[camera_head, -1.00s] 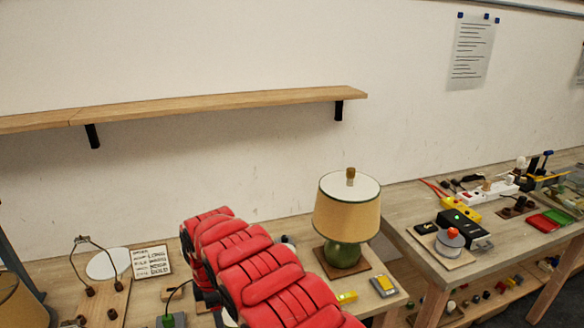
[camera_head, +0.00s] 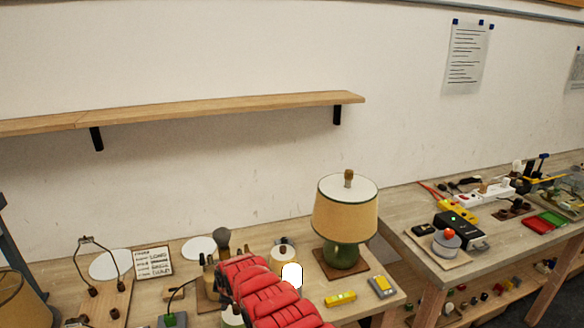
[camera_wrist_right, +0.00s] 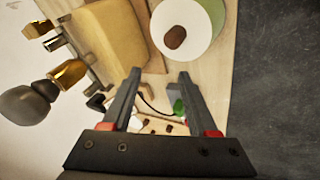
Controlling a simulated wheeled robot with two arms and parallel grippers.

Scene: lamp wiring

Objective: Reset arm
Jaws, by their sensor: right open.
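My right gripper (camera_wrist_right: 159,74) is open in the right wrist view, its two dark fingers apart with nothing held between them. A white round part with a brown knob (camera_wrist_right: 175,37) lies beyond the fingertips. A small green piece (camera_wrist_right: 178,105) shows close to the right finger. In the head view my red-covered right arm reaches up from the bottom edge over the bench, and its gripper cannot be made out. My left gripper is not in view. A lamp with a tan shade (camera_head: 346,215) and green base stands upright right of my arm.
A lamp frame (camera_head: 100,265) and a lettered card (camera_head: 152,263) stand at the left of the bench. A yellow block (camera_head: 340,298) and a meter (camera_head: 382,287) lie near its front. A wooden shelf (camera_head: 230,104) crosses the wall. A second bench (camera_head: 420,208) holds several devices.

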